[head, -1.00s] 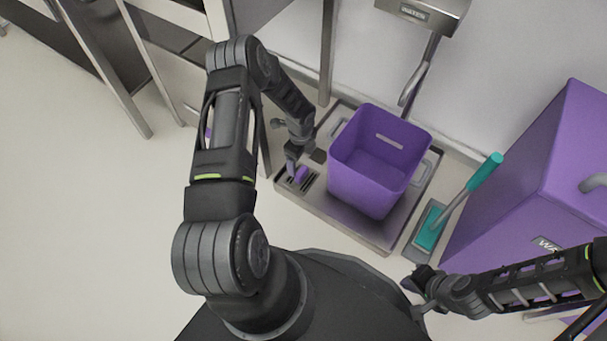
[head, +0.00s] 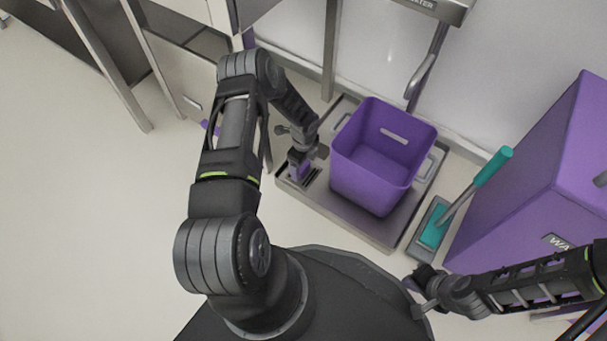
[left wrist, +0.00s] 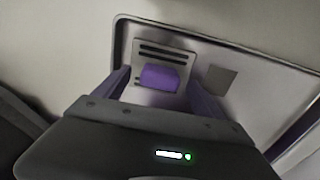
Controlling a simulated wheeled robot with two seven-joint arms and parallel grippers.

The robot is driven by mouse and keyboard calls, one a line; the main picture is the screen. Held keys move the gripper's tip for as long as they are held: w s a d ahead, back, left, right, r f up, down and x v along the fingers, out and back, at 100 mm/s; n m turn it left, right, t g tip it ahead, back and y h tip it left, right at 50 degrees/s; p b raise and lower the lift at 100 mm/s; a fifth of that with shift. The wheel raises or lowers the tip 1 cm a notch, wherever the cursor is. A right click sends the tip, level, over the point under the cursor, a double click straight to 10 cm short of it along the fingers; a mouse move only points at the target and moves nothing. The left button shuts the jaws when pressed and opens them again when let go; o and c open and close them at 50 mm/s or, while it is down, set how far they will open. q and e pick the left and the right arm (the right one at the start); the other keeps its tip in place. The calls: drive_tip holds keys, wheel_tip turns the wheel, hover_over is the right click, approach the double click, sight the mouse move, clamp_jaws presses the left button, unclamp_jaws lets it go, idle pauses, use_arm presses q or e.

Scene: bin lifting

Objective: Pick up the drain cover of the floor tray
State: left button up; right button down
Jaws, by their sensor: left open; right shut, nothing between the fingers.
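The metal floor tray (head: 345,222) lies on the floor. The slotted drain cover (head: 313,176) is in its near left part, partly hidden by my left gripper (head: 298,170). In the left wrist view the cover (left wrist: 170,51) shows dark slots and a purple handle block (left wrist: 160,78). My left gripper (left wrist: 161,92) is open, its two purple-lined fingers apart. The handle shows between them in the picture, with a gap on each side; I cannot tell how far below the tips it is. My right gripper (head: 416,289) is shut and empty, off to the right.
A purple bin (head: 368,180) stands in the tray, right of my left gripper. A large purple cabinet (head: 530,180) stands further right. Table legs (head: 329,60) rise behind. Open floor lies left.

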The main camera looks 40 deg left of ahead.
use_arm(q)
drive_tip(key=shift+f, duration=0.65)
drive_tip(key=shift+c, duration=0.2)
drive_tip(key=shift+r, duration=0.1)
clamp_jaws()
idle(0.5)
